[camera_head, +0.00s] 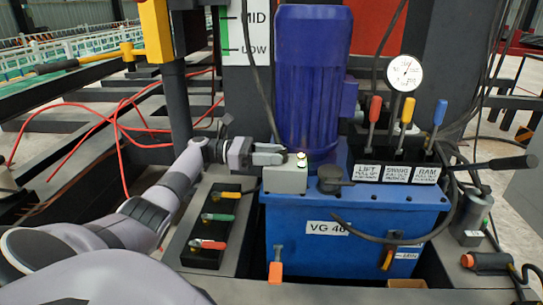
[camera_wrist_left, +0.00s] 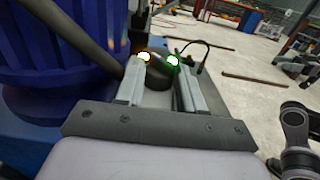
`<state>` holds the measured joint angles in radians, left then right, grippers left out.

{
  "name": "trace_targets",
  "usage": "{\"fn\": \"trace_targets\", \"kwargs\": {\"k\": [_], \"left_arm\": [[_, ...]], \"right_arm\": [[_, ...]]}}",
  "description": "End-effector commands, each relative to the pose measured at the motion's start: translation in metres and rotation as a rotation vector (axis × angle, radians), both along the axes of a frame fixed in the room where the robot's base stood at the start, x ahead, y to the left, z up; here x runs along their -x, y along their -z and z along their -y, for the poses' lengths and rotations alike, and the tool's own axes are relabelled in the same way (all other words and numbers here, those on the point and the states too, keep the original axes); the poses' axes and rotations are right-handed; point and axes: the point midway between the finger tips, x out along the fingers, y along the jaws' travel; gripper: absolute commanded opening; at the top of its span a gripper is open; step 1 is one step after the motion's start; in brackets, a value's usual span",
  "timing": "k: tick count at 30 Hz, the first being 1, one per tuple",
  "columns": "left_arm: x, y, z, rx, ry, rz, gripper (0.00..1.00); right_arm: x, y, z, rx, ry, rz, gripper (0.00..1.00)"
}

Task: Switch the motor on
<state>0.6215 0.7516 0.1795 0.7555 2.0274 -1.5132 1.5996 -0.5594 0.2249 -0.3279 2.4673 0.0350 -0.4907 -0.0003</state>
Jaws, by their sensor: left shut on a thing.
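The blue motor (camera_head: 313,75) stands upright on the blue tank marked VG 46 (camera_head: 290,225). A small grey switch box (camera_head: 285,178) sits at the motor's foot, with a small lit spot (camera_head: 301,159) on its top. My left gripper (camera_head: 284,155) reaches in from the left, level with the top of this box. In the left wrist view its two fingers (camera_wrist_left: 158,78) are shut on a dark round knob (camera_wrist_left: 157,72), with bright lit spots at the fingertips. The knob is mostly hidden by the fingers in the head view. My right gripper is not in view.
Red, yellow and blue levers (camera_head: 405,112) and a pressure gauge (camera_head: 404,74) stand right of the motor. A black panel with coloured valve handles (camera_head: 212,218) lies below my left arm. A yellow-topped post (camera_head: 155,30) and red hoses (camera_head: 120,125) are at the left.

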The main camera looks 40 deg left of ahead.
Motion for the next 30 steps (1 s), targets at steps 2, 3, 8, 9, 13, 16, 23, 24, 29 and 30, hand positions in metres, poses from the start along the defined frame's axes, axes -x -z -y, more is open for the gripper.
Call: {"fn": "trace_targets", "kwargs": {"k": [2, 3, 8, 9, 13, 16, 23, 24, 29, 30], "left_arm": [[0.000, 0.000, 0.002, 0.000, 0.004, 0.000, 0.07], [0.000, 0.000, 0.002, 0.000, 0.004, 0.000, 0.07], [0.000, 0.000, 0.002, 0.000, 0.004, 0.000, 0.63], [0.000, 0.000, 0.002, 0.000, 0.003, 0.000, 0.63], [0.000, 0.000, 0.001, 0.000, 0.002, 0.000, 0.63], [0.000, 0.000, 0.000, 0.000, 0.001, 0.000, 0.63], [0.016, -0.002, -0.019, 0.001, -0.002, -0.003, 0.63], [0.020, -0.001, -0.025, 0.000, -0.002, -0.002, 0.63], [0.035, -0.001, -0.043, 0.001, 0.000, -0.001, 0.63], [0.037, -0.001, -0.046, 0.001, 0.000, -0.001, 0.63]], "right_arm": [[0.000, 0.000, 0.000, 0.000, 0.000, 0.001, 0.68], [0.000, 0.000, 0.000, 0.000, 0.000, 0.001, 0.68], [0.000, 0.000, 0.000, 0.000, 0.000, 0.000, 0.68], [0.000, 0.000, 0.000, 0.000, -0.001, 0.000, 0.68], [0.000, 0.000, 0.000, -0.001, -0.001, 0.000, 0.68], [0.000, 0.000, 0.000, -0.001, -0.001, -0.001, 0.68], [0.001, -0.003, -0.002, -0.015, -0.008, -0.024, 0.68], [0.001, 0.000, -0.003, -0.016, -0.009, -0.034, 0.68], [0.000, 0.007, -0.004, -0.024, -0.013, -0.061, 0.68], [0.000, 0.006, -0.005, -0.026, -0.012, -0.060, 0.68]]}}
